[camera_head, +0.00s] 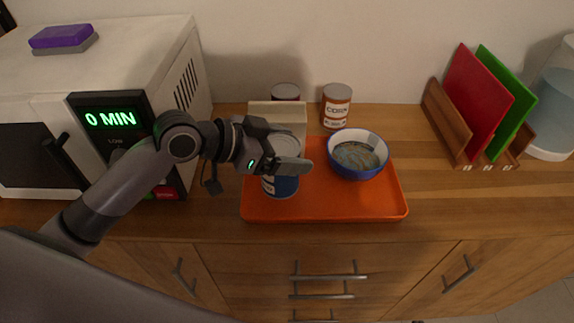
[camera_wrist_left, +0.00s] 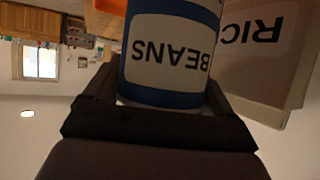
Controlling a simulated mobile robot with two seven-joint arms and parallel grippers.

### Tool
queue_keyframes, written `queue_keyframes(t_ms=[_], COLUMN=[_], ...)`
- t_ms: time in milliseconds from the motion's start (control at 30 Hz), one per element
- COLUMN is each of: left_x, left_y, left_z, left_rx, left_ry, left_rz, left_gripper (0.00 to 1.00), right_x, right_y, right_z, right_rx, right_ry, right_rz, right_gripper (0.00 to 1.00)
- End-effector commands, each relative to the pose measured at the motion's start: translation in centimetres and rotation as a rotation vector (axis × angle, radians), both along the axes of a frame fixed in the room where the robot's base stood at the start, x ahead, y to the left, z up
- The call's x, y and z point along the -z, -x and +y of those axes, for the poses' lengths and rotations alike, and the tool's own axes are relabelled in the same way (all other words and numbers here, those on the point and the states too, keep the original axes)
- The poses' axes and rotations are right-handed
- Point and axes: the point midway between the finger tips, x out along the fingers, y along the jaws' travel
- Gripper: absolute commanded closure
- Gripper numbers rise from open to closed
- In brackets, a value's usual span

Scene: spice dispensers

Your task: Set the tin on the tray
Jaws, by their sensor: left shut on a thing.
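A blue tin with a white BEANS label (camera_wrist_left: 172,50) is between the fingers of my left gripper (camera_head: 288,165). The gripper is shut on it. In the head view the tin (camera_head: 281,187) is upright over the left part of the orange tray (camera_head: 335,207), its upper part partly hidden by the gripper. Whether its base touches the tray is hard to tell. In the wrist view the dark fingers (camera_wrist_left: 158,108) sit either side of the tin. My right gripper is not in view.
A blue-rimmed bowl (camera_head: 357,154) sits on the tray's right part. A pale RICE box (camera_head: 279,112), also in the wrist view (camera_wrist_left: 262,55), stands behind the tin. A CORN tin (camera_head: 336,107) and another tin (camera_head: 285,92) are near the wall. A microwave (camera_head: 110,75) is left, a board rack (camera_head: 470,130) right.

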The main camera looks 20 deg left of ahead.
Motion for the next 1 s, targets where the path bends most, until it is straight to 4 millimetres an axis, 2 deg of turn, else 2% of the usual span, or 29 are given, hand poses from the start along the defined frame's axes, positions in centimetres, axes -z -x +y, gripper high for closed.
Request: queue_keyframes(t_ms=[133, 367, 767, 800, 833, 867, 1000], left_x=[1.1, 4.2, 4.8, 5.0, 4.9, 4.9, 4.9], left_y=[0.0, 0.0, 0.0, 0.0, 0.0, 0.0, 0.0], left_z=[0.0, 0.0, 0.0, 0.0, 0.0, 0.0, 0.0], left_rx=[0.000, -0.001, 0.000, 0.000, -0.001, 0.000, 0.000], left_ry=[0.003, 0.003, 0.002, 0.000, 0.000, 0.000, 0.000], left_rz=[-0.001, -0.002, -0.004, 0.000, 0.000, 0.000, 0.000], left_gripper=[0.65, 0.65, 0.65, 0.12, 0.03, 0.00, 0.00], right_x=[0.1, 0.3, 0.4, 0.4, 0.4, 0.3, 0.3], right_y=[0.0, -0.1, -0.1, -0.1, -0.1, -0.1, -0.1], right_z=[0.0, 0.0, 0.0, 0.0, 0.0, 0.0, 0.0], right_rx=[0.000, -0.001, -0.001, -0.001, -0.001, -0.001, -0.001], right_ry=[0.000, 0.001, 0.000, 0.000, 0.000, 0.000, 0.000], right_rz=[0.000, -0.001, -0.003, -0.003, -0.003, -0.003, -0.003], right_gripper=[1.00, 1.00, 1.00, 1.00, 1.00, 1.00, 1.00])
